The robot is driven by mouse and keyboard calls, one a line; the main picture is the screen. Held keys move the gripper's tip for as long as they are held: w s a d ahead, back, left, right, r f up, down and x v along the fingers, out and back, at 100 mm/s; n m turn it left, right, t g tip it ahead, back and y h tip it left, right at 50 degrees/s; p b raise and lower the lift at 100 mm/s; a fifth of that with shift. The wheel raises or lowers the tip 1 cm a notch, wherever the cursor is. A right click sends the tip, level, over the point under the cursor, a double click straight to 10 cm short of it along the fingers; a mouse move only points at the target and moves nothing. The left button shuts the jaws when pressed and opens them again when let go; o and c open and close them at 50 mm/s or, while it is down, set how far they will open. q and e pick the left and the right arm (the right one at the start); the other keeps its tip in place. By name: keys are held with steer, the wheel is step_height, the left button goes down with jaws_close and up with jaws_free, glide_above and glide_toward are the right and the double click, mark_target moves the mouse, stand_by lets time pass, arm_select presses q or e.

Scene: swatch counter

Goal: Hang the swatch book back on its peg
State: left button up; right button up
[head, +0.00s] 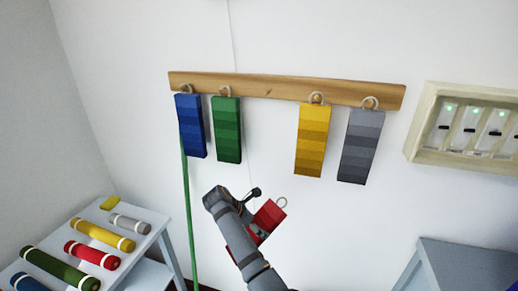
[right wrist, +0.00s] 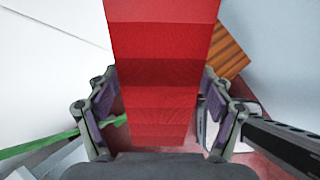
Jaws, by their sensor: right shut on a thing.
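The red swatch book (head: 270,215) has several shaded bands and a ring at its top end. It is tilted, below the peg rail and clear of it. My right gripper (head: 259,212) is shut on it; in the right wrist view the red book (right wrist: 160,60) runs between the two fingers (right wrist: 160,108). The wooden peg rail (head: 262,87) is on the white wall. Blue (head: 190,125) and green (head: 227,130) books hang at its left, yellow (head: 312,140) and grey (head: 361,146) at its right. A gap lies between green and yellow; no peg shows clearly there. My left gripper is out of view.
A white side table (head: 150,238) at lower left carries several coloured rolls. A thin green strip (head: 189,220) runs down below the blue book. A pale wall panel (head: 470,125) with green lights is at right, above a grey-blue cabinet (head: 470,262).

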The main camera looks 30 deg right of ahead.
steer(key=d+r+n+t+h, duration=0.1)
steer(key=r, duration=0.2)
steer(key=w+d+r+n+t, duration=0.1)
steer(key=r+n+t, duration=0.1)
steer(key=r, duration=0.1)
steer(key=d+r+n+t+h+p, duration=0.1)
steer(key=d+r+n+t, duration=0.1)
steer(key=r, duration=0.1)
steer(key=shift+w+d+r+h, duration=0.1)
steer(key=shift+w+r+h, duration=0.1)
steer(key=shift+r+h, duration=0.1)
step_height(320, 180, up, 9)
steer(key=d+n+t+p, duration=0.1)
steer(key=d+n+t, duration=0.1)
steer(key=n+t, duration=0.25)
steer(key=s+a+r+n+t+y+p, duration=0.1)
steer(key=a+r+n+t+y, duration=0.2)
steer(key=r, duration=0.4)
steer(key=s+a+r+n+t+y, duration=0.1)
steer(key=s+a+r+n+t, duration=0.15)
steer(key=r+t, duration=0.35)
steer(key=w+d+g+b, duration=0.1)
steer(key=w+d, duration=0.6)
steer(key=shift+w+f+m+b, duration=0.2)
steer(key=shift+f+m+b, duration=0.1)
steer(key=shift+f+b, duration=0.1)
steer(key=shift+f+g, duration=0.1)
steer(key=shift+g, duration=0.15)
